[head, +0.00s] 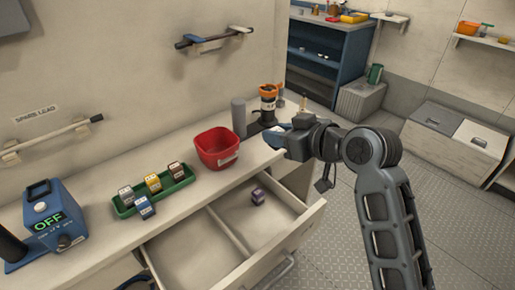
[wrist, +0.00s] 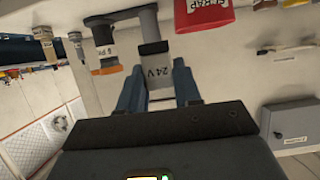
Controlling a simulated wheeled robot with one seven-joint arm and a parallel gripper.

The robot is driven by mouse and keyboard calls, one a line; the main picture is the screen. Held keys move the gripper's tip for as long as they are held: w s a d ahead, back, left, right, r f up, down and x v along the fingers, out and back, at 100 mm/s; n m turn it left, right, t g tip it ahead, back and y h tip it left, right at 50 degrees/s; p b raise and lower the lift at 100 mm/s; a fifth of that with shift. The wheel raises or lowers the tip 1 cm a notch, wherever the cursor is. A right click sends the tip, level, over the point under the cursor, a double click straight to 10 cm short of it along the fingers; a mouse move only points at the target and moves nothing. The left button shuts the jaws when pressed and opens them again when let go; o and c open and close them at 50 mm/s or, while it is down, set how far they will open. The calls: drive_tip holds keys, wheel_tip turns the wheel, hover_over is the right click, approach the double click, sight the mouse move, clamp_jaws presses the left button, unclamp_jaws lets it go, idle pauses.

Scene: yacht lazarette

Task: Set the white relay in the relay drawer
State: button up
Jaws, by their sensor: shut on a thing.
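In the head view the gripper (head: 274,138) is above the counter's front edge, right of the red bin, and mostly hides the block. The open drawer (head: 188,236) lies below and to the left of the gripper. A divider splits it, and a purple relay (head: 258,196) sits in the right compartment. The left compartment looks empty in the part I see.
A green tray (head: 188,183) with several relays, a red scrap bin (head: 216,148), a grey cylinder (head: 238,118) and an orange-topped container (head: 268,98) stand on the counter. A blue device (head: 54,215) reading OFF stands at left. Open floor lies right of the drawer.

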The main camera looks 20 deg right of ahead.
hover_over(261, 158)
wheel_tip(261, 158, down, 4)
drive_tip(key=shift+s+p, duration=0.1)
drive_tip(key=shift+p, duration=0.2)
drive_tip(key=shift+f, duration=2.05)
drive_tip(key=shift+f, duration=0.15)
drive_tip(key=o, duration=0.7)
drive_tip(key=shift+o, duration=0.2)
drive_tip(key=shift+r+p, duration=0.2)
drive_tip(key=shift+p, duration=0.1)
drive_tip(key=b+v, duration=0.1)
drive_tip(key=v, duration=1)
drive_tip(key=shift+s, duration=0.4)
